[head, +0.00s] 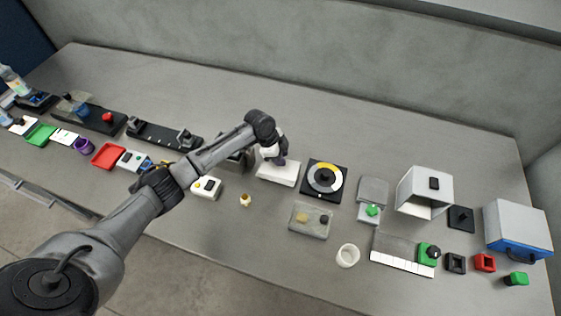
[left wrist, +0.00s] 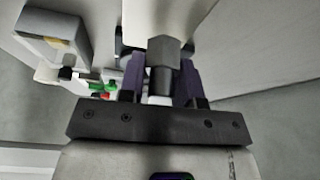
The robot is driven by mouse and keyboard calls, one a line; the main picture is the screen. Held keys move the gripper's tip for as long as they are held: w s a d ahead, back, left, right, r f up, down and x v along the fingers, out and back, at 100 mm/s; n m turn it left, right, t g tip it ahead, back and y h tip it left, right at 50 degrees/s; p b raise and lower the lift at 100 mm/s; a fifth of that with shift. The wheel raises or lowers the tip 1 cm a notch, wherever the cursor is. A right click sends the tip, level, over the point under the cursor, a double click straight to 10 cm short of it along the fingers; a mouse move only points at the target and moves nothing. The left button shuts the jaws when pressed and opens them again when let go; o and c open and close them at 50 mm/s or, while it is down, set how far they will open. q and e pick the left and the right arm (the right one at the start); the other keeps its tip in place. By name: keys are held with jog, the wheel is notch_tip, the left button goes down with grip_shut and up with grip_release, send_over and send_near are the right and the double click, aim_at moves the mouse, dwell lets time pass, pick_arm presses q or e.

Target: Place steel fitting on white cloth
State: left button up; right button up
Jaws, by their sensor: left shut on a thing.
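My left gripper (head: 280,160) reaches in from the left, pointing down over a white slab-like pad (head: 278,174), which looks like the white cloth. In the left wrist view, its purple fingers (left wrist: 162,85) are shut on a grey steel fitting (left wrist: 164,52) with a hexagonal top and a darker round section. A white surface (left wrist: 150,14) shows right behind the fitting. I cannot tell whether the fitting touches it. In the head view the fitting is too small and too hidden by the gripper to make out. My right gripper is not in view.
A black square base with a yellow-and-grey dial (head: 325,178) stands just right of the pad. A clear tray (head: 311,221) lies in front, and a small brass-coloured piece (head: 245,200) front left. A white open housing (head: 425,188) stands further right. The table behind the pad is clear.

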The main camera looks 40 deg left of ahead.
pick_arm(q)
jog(key=shift+f, duration=1.65)
jog(key=shift+f, duration=0.2)
jog(key=o, duration=0.9)
jog(key=shift+o, duration=0.2)
jog(key=shift+r, duration=0.1)
jog(key=shift+r, duration=0.2)
jog(key=v, duration=1.1)
jog(key=shift+r+p, duration=0.3)
jog(key=shift+r, duration=0.1)
